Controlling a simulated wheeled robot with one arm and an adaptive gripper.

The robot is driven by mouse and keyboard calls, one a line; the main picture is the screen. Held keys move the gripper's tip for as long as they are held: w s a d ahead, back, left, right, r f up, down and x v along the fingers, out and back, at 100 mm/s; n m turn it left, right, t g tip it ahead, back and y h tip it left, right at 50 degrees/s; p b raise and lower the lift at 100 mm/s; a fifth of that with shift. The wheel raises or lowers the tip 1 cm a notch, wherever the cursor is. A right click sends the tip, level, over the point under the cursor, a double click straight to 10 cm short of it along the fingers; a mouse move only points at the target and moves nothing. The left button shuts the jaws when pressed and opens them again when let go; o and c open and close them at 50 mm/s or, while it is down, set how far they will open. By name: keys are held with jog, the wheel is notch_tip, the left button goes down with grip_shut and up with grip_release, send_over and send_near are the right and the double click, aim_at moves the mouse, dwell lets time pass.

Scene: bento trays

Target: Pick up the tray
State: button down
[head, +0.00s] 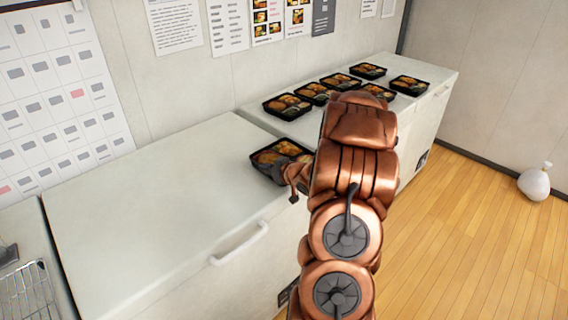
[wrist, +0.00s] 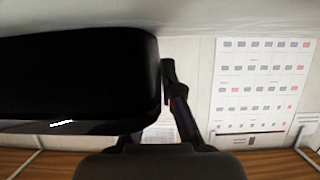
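A black bento tray (head: 264,164) with browned food is at the right front part of the near white freezer lid in the head view. I cannot tell whether it rests on the lid or is just above it. My copper gripper (head: 292,172) is at its near right side, partly covering it. In the wrist view the tray (wrist: 75,80) is a large dark shape filling the left. One finger of my gripper (wrist: 160,100) stands right beside the tray's edge; the other runs behind the tray, its tip hidden. Contact is not clear.
Several similar trays (head: 287,106) stand on the far freezer (head: 432,82). The near freezer lid (head: 150,200) is clear left of the tray, with a handle (head: 240,244) at its front. A wire rack (head: 28,292) is at lower left. A white bag (head: 535,182) lies on the floor.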

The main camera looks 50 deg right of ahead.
jog(key=shift+r, duration=0.1)
dwell(0.3)
jog(key=shift+r+b, duration=0.3)
jog(key=shift+r, duration=1.35)
jog(key=s+a+b, duration=0.2)
jog(key=s+b, duration=0.2)
jog(key=s, duration=0.3)
jog(key=s+a+r+b, duration=0.1)
jog(key=s+a+b, duration=0.2)
jog(key=s+b, duration=0.2)
jog(key=v, duration=0.3)
jog(key=shift+a+f, duration=0.15)
jog(key=shift+f, duration=0.1)
